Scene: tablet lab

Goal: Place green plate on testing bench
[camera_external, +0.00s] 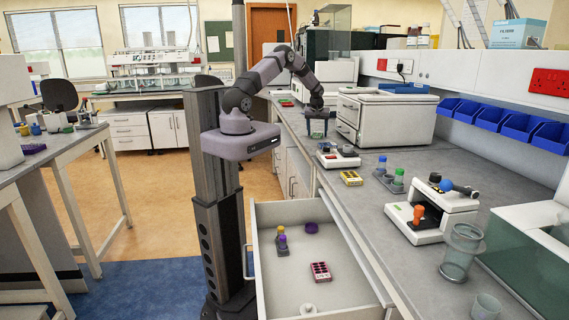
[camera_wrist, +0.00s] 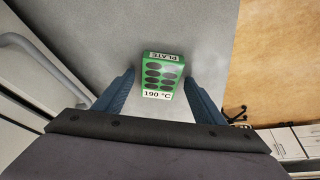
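The green plate (camera_wrist: 163,76), a small block with dark round wells and labels "PLATE" and "190 °C", lies on a grey surface in the wrist view. My gripper (camera_wrist: 160,76) is open, with one blue finger on each side of the plate and a gap on both sides. In the external view my gripper (camera_external: 318,127) points down low over the grey bench (camera_external: 425,160); the plate under it is too small to make out. I cannot tell which surface is the testing bench.
A yellow plate (camera_external: 351,178) and a small white device (camera_external: 338,156) stand near my gripper. A white boxy instrument (camera_external: 385,115) is close on its right. An open drawer (camera_external: 285,225) holding a pink plate (camera_external: 320,272) juts out below. Another bench (camera_external: 60,145) is at left.

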